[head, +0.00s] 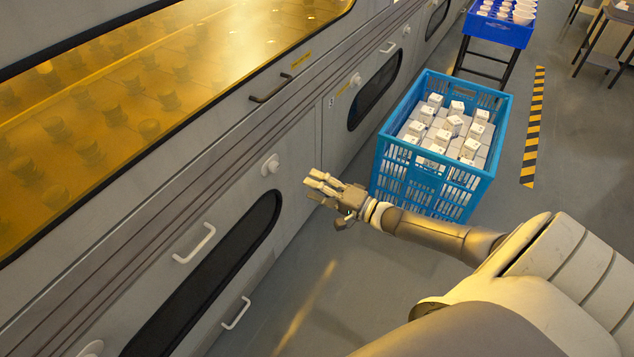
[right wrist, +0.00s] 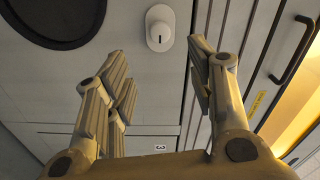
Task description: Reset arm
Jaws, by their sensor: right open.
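My right gripper (head: 325,187) is open and empty in the head view, in front of the grey machine's lower panels and left of the blue crate. In the right wrist view its two fingers (right wrist: 160,85) stand apart with nothing between them. A white round knob (right wrist: 160,28) on the grey panel shows beyond the fingertips, apart from them. My right arm comes in from the lower right. My left gripper is not in view.
A blue crate (head: 378,172) of white boxes stands right of my gripper. Behind it is a blue bin (head: 497,30) of white cups on a dark stand. The grey machine (head: 300,130) with amber window and handles runs along the left.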

